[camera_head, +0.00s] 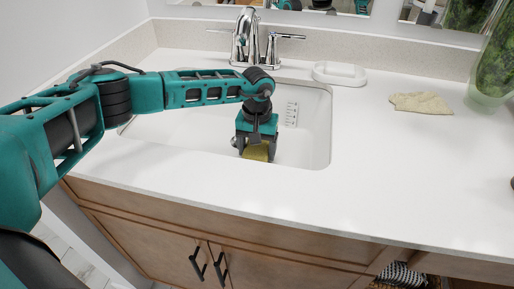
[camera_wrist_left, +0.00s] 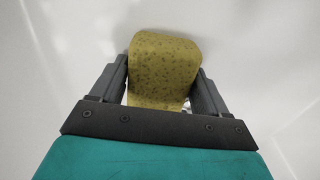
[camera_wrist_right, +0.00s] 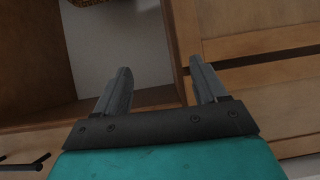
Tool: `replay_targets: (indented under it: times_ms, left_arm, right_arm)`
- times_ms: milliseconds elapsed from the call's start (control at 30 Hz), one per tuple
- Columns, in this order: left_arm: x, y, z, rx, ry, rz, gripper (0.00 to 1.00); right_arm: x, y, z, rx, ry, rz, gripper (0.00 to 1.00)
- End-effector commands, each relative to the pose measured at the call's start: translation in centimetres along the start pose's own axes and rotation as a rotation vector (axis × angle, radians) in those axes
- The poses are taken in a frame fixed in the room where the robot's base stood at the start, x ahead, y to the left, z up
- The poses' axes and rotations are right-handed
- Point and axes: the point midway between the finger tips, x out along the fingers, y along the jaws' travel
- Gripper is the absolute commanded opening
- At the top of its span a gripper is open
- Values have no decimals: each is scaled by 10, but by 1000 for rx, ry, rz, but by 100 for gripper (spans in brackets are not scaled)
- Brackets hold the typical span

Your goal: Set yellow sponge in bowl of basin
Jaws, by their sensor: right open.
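The yellow sponge (camera_head: 257,153) is between the fingers of my left gripper (camera_head: 255,148), low over the front part of the white basin bowl (camera_head: 315,130). In the left wrist view the speckled sponge (camera_wrist_left: 165,65) fills the space between the fingers of my left gripper (camera_wrist_left: 162,80), which is shut on it. White basin surface surrounds it there. Whether the sponge touches the bowl's floor is hidden. My right gripper (camera_wrist_right: 162,75) is open and empty, facing wooden cabinet fronts; it is outside the head view.
A chrome faucet (camera_head: 245,35) stands behind the basin. A green glass vase (camera_head: 492,75) stands at the far right. The white counter's front right (camera_head: 420,180) is clear.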

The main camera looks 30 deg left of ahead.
Motion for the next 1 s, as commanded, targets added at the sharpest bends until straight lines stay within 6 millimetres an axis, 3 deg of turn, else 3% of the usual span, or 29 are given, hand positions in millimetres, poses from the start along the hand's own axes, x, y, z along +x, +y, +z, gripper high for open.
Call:
replay_targets:
  times_ms: [233,567,1000]
  left_arm:
    - [-1,0,0,0,0,0,98]
    - [-7,0,0,0,1,0,98]
    - [-94,0,-1,0,4,1,98]
  right_arm:
    - [-1,-1,-2,0,3,-1,71]
    - [-4,-1,-5,0,1,-1,71]
    - [-7,4,-1,-2,-9,11,71]
